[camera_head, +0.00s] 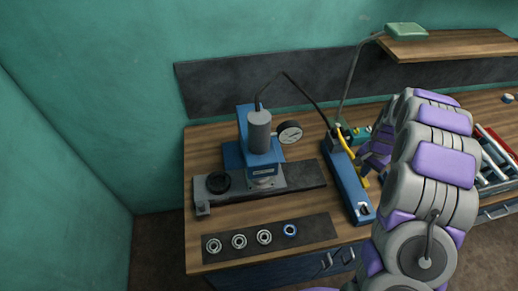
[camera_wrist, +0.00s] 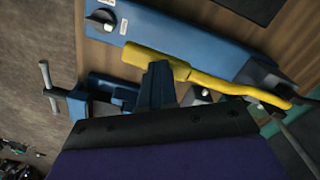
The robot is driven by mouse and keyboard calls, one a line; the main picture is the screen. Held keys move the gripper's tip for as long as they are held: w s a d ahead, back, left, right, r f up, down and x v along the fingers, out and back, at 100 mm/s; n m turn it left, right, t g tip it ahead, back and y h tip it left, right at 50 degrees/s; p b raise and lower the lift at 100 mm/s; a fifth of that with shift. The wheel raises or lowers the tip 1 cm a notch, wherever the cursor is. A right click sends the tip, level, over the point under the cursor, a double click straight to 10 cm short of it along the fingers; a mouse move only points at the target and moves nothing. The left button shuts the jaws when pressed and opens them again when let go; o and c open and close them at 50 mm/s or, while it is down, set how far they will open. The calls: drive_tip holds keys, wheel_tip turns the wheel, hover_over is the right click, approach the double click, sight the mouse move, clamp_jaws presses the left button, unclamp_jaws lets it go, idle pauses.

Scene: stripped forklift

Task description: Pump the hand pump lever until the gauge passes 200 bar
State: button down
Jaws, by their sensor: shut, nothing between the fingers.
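The hand pump (camera_head: 348,185) is a long blue body on the workbench, with a yellow lever (camera_head: 346,146) along its right side. In the wrist view, the lever's thick yellow grip (camera_wrist: 142,54) lies beside the blue pump body (camera_wrist: 190,42). My gripper (camera_wrist: 159,68) is shut and empty, its dark fingertips overlapping the lever near the grip; I cannot tell whether they touch. In the head view my arm largely hides the gripper. The round white gauge (camera_head: 289,131) is beside the grey cylinder (camera_head: 259,131) of the blue press; its reading is too small to read.
A black hose (camera_head: 309,99) runs from the press to the pump. Several bearing rings (camera_head: 239,241) lie on a dark mat at the front left. A vise (camera_wrist: 97,95) with a T-handle is near my gripper. A tool tray (camera_head: 491,176) is at the right.

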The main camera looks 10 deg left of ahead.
wheel_tip(320, 180, up, 13)
drive_tip(key=p, duration=0.2)
idle(0.6)
idle(0.4)
drive_tip(key=s+a+r+n+b, duration=0.1)
drive_tip(key=s+a+r+b, duration=0.15)
drive_tip(key=s, duration=0.35)
drive_tip(key=s+a+r+n+b, duration=0.1)
drive_tip(key=s+a+b, duration=0.15)
drive_tip(key=s, duration=0.35)
drive_tip(key=s+a+f+n+b, duration=0.1)
drive_tip(key=s+a+n+b, duration=0.1)
drive_tip(key=s, duration=0.7)
drive_tip(key=s+a+f+n+g+b, duration=0.1)
drive_tip(key=s+a+b, duration=0.1)
drive_tip(key=s, duration=0.8)
drive_tip(key=s+a+f+n+b, duration=0.2)
drive_tip(key=s+b, duration=0.1)
drive_tip(key=s, duration=0.7)
drive_tip(key=shift+a+n+g+b, duration=0.3)
drive_tip(key=shift+a+g+b, duration=0.1)
drive_tip(key=shift+f, duration=0.1)
